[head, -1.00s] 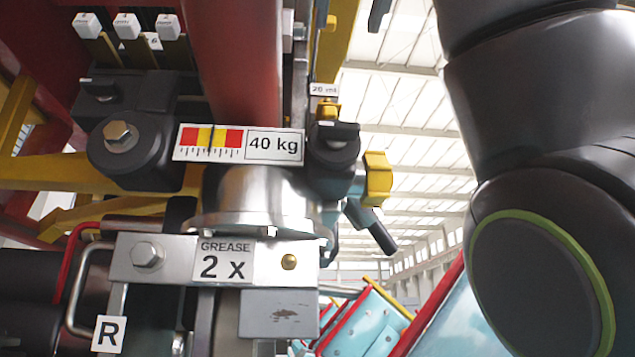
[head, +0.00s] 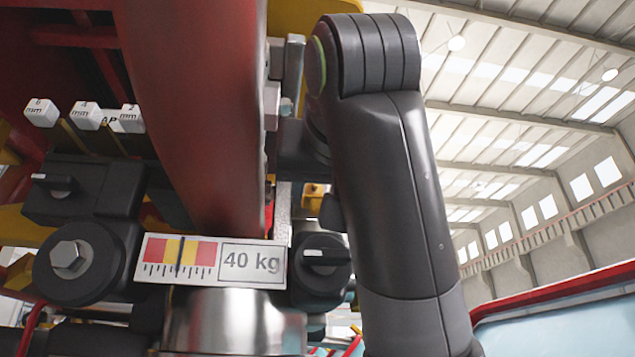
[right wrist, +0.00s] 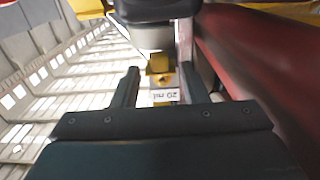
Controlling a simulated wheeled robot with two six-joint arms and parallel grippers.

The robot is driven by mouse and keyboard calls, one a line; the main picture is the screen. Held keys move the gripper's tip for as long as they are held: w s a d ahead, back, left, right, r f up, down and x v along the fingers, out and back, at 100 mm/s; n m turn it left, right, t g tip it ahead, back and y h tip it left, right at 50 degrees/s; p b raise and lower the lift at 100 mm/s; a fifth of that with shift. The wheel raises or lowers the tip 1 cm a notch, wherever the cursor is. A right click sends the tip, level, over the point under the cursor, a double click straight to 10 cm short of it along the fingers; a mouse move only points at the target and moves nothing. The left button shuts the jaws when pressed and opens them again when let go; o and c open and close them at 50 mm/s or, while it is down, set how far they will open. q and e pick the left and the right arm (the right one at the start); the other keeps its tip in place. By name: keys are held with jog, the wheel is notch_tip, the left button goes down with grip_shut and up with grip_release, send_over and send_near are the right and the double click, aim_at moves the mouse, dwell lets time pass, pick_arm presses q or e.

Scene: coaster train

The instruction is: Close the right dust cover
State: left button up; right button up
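I cannot make out for certain which part is the right dust cover. Beside the 40 kg label, on its right, a black knob block (head: 320,262) shows in the head view. A small yellow part (head: 313,192) stands just above it, partly behind my arm. In the right wrist view my right gripper (right wrist: 160,70) is open, its two dark fingers apart. Between and beyond them show a yellow part (right wrist: 158,66) and a small white label (right wrist: 165,95), upside down. Nothing is visibly held. The right gripper's fingers are largely hidden in the head view. My left gripper is not in view.
A thick red column (head: 190,110) rises left of my right arm, and the 40 kg label (head: 210,260) is on the front. White numbered tags (head: 87,115) and a black block with a large bolt (head: 70,258) are at left. The hall's right side looks open.

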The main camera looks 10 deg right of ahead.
jog(key=shift+w+p, duration=0.4)
jog(key=shift+w, duration=1.1)
jog(key=shift+s, duration=0.1)
jog(key=c, duration=0.7)
jog(key=shift+o, duration=0.2)
